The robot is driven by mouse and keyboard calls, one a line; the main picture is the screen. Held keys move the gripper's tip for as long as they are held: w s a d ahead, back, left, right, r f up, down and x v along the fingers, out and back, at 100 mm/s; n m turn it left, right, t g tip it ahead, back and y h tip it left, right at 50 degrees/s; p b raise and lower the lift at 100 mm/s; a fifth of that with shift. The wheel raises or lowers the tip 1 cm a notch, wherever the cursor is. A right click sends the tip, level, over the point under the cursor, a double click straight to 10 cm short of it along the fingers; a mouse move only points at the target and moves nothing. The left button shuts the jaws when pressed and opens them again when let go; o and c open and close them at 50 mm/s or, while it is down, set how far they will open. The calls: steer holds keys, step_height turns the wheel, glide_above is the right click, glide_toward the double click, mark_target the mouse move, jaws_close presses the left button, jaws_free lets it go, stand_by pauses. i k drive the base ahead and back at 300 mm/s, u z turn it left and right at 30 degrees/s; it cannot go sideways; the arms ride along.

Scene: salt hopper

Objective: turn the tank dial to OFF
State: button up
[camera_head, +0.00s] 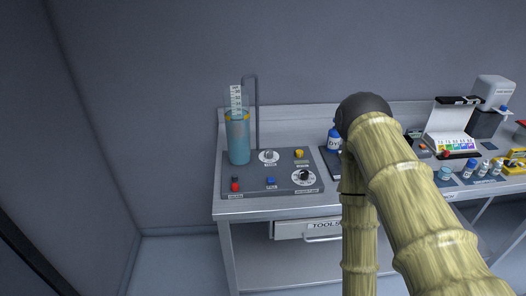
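A grey control panel (244,184) lies on the left of the bench. It carries a dial with a white face and a grey knob (268,156) at the back and a dial with a black knob on a white face (304,177) at the front right. Their labels are too small to read, so I cannot tell which is the tank dial or where either points. A clear cylinder of blue liquid (238,140) stands at the panel's back left. My bamboo-patterned arm covers the bench right of the panel. My gripper is not in view.
The panel also has a red button (235,186), a blue switch (270,181) and a yellow knob (299,153). A thin grey pipe (257,110) rises behind it. A blue bottle (333,140) stands beside my arm. Bottles and an open colour-chart case (455,125) are further right.

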mark_target(268, 153)
steer(key=u, duration=1.35)
steer(key=i, duration=0.55)
steer(key=z, duration=1.15)
